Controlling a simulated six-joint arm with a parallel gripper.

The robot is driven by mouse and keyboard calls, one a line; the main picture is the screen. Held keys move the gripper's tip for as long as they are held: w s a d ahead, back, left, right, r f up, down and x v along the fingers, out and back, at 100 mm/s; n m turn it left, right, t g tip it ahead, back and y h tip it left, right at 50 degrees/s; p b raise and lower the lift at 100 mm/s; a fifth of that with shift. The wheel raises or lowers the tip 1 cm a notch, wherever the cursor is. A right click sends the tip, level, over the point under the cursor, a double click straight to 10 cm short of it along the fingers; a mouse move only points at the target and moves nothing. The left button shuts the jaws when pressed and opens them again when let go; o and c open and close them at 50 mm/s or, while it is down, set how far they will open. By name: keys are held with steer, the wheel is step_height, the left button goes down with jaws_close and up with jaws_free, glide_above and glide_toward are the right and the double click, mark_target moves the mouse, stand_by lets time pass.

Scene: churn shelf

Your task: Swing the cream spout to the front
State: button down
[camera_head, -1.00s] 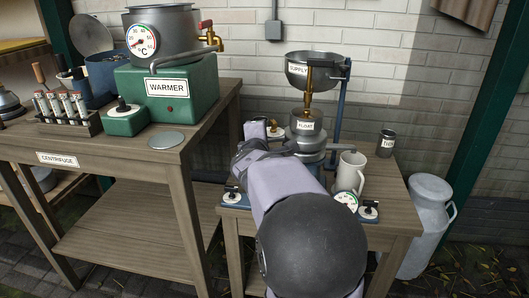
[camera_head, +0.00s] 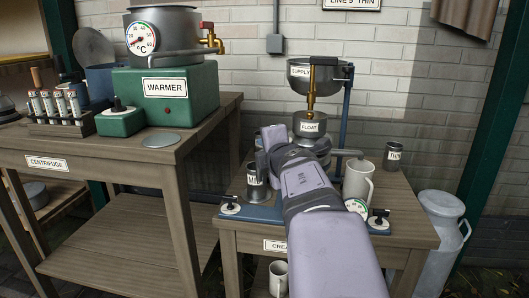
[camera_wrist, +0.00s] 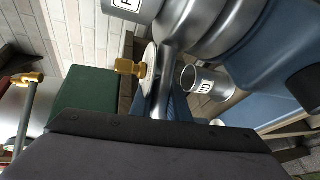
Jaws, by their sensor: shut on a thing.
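The grey separator (camera_head: 318,146) stands on the low bench under the float bowl (camera_head: 310,124). My gripper (camera_head: 272,146) reaches its left side. In the wrist view a grey metal tube, apparently the cream spout (camera_wrist: 165,82), runs from the separator to my gripper. The jaws are shut on it, but the contact is mostly hidden by the gripper's dark body. A second spout (camera_head: 347,154) points right, near the white jug (camera_head: 358,180). A metal cup (camera_head: 257,185), its label partly covered, stands left of my arm; a metal cup (camera_wrist: 205,80) also shows in the wrist view.
The supply bowl (camera_head: 313,74) sits above the float on a blue stand. The green warmer (camera_head: 168,95) stands on the higher bench (camera_head: 112,160) to the left. A small metal tin (camera_head: 394,155) stands on the right. A milk can (camera_head: 441,225) is beside the low bench.

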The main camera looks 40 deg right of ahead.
steer(key=shift+f, duration=0.15)
steer(key=c, duration=1.7)
jaws_free()
steer(key=shift+s, duration=0.15)
steer(key=shift+r, duration=0.25)
